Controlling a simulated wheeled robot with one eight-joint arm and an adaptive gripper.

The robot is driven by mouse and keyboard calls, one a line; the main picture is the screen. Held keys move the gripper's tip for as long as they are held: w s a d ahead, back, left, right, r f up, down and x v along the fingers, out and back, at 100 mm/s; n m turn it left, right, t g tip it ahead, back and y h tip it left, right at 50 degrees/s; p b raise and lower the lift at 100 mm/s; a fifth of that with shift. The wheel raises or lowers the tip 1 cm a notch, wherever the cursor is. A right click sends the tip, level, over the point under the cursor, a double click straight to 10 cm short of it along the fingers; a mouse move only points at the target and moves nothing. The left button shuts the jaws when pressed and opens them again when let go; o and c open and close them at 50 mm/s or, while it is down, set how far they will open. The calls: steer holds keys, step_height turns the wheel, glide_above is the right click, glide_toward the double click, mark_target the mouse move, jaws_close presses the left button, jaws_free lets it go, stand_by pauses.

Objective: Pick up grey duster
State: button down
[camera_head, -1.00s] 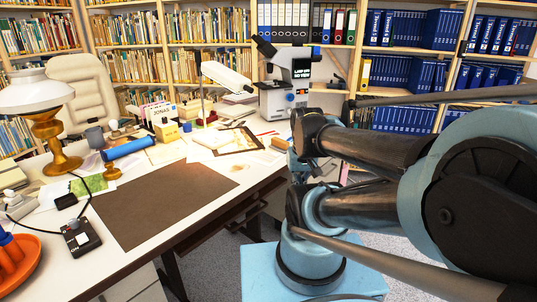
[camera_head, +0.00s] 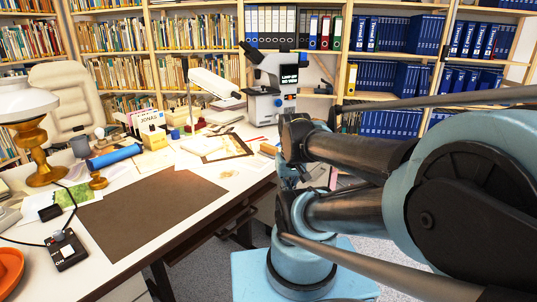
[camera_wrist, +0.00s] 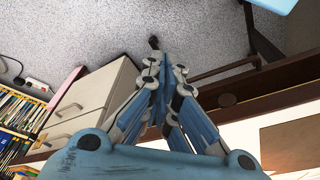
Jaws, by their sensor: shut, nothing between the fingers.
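I cannot make out a grey duster for certain in either view. The white desk (camera_head: 215,205) stands at the left of the head view, with many small things on it. My gripper (camera_wrist: 165,62) is shut and empty in the wrist view, its fingers drawn together above the grey floor, beside the desk edge. In the head view my gripper is partly hidden by my arm, near the right side of the desk.
A brown mat (camera_head: 150,205) covers the near desktop. A lamp (camera_head: 35,140), a blue cylinder (camera_head: 115,157), a microscope (camera_head: 268,85) and a framed print (camera_head: 227,147) stand or lie around it. White drawers (camera_wrist: 85,105) are close by my gripper. Bookshelves line the back.

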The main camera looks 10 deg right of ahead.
steer(key=c, duration=2)
jaws_free()
steer(key=shift+s+r, duration=0.15)
steer(key=o, duration=1.8)
steer(key=shift+m, duration=0.8)
steer(key=w+r, duration=0.2)
steer(key=r, duration=0.1)
steer(key=w+r, duration=0.1)
steer(key=r, duration=0.1)
steer(key=shift+w+r, duration=0.15)
steer(key=shift+w, duration=0.05)
steer(key=shift+o, duration=1)
steer(key=w+r+m, duration=0.2)
steer(key=w+r, duration=0.4)
steer(key=w, duration=0.1)
steer(key=shift+g, duration=0.4)
step_height(320, 180, up, 6)
steer(key=m+g, duration=0.1)
steer(key=m, duration=0.6)
glide_above(269, 146)
steer(key=f, duration=1.1)
steer(key=shift+w+d, duration=0.25)
steer(key=shift+w, duration=0.05)
steer(key=shift+s+a+f, duration=0.1)
steer(key=shift+f, duration=1.35)
steer(key=shift+s+a+f, duration=0.1)
steer(key=shift+f, duration=1.3)
